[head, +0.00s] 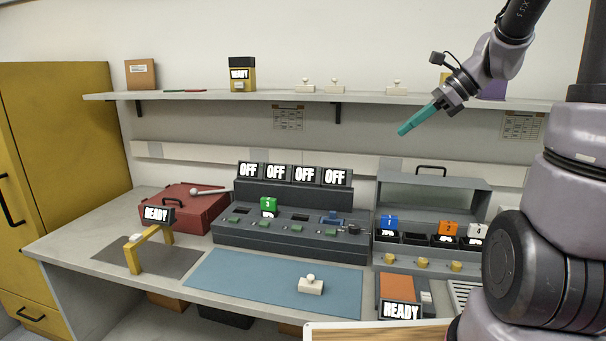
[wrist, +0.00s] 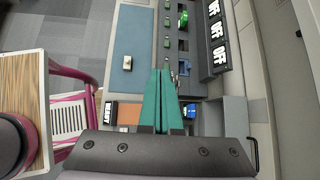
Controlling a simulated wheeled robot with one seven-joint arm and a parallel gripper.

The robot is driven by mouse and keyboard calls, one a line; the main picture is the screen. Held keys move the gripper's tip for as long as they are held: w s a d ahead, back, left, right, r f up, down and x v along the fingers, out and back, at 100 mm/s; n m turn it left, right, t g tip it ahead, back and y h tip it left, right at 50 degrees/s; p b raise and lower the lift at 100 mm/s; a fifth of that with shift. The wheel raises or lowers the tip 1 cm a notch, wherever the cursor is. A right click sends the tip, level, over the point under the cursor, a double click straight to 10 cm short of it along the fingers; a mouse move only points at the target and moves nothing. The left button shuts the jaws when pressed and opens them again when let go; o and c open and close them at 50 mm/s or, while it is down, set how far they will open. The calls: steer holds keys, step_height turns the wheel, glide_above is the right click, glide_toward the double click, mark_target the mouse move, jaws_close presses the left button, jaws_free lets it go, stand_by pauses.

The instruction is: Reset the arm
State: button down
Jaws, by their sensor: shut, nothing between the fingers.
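My gripper (head: 404,130) is in the upper right of the head view, raised in front of the wall and below the shelf's height. Its teal fingers point down and to the left, are shut together and hold nothing. In the wrist view my gripper (wrist: 161,72) shows as two teal fingers pressed side by side, over the bench far below. It touches nothing that I can see.
The bench holds a grey console (head: 290,235) with several OFF signs, a red toolbox (head: 183,212), a yellow READY frame (head: 137,258), a blue mat (head: 240,280) with a white stamp-like block (head: 311,287), and a battery rack (head: 410,262). A shelf (head: 370,98) runs above. Air around my gripper is clear.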

steer(key=s+r+n+t+h, duration=0.3)
steer(key=s+r+n+h, duration=0.2)
steer(key=s+n, duration=1)
steer(key=shift+d+r+n+t+h, duration=0.15)
steer(key=shift+n+t+h, duration=0.25)
steer(key=shift+n+h, duration=0.4)
